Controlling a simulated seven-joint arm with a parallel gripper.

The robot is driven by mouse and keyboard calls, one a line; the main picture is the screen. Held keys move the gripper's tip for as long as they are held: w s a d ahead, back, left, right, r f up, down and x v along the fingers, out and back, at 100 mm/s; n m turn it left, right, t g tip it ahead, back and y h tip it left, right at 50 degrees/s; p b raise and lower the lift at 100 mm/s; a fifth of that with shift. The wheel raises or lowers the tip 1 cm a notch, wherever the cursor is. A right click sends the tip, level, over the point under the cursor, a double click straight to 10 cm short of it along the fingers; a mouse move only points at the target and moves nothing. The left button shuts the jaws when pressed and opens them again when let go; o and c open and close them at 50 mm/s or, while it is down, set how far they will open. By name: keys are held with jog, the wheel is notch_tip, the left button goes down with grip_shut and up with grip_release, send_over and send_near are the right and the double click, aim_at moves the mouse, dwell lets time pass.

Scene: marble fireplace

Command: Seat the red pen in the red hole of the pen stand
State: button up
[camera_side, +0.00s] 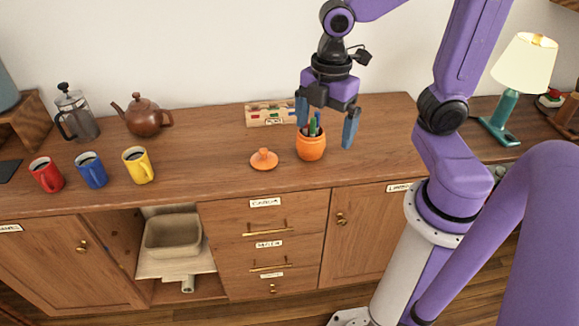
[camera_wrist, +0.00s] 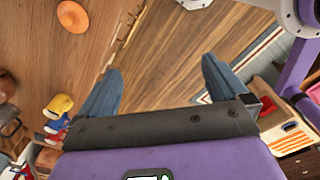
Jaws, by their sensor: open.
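An orange jar (camera_side: 311,147) stands upright on the wooden counter and holds several pens (camera_side: 313,125). Green and blue pens show at its mouth; I cannot single out a red pen. What looks like the pen stand (camera_side: 258,119), a light wooden block with small coloured marks and a label, sits at the back against the wall, partly hidden by my gripper. My gripper (camera_side: 327,121) points down just over the jar, with its blue fingers apart and no pen clearly between them. In the wrist view my gripper (camera_wrist: 160,72) is open and empty; jar and pens are not visible there.
An orange lid (camera_side: 264,159) lies left of the jar; it also shows in the wrist view (camera_wrist: 73,16). Red (camera_side: 47,174), blue (camera_side: 91,169) and yellow (camera_side: 138,165) mugs, a teapot (camera_side: 144,115) and a French press (camera_side: 77,112) stand farther left. The counter right of the jar is clear.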

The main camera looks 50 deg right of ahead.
jog(key=s+f+m, duration=0.1)
jog(key=s+m, duration=0.3)
jog(key=s, duration=0.5)
jog(key=shift+a+f, duration=0.2)
jog(key=shift+a, duration=0.25)
jog(key=shift+s+f+m, duration=0.1)
jog(key=shift+s+m, duration=0.2)
jog(key=shift+m, duration=0.1)
jog(key=shift+c, duration=0.7)
jog(key=shift+s, duration=0.2)
jog(key=c, duration=1.3)
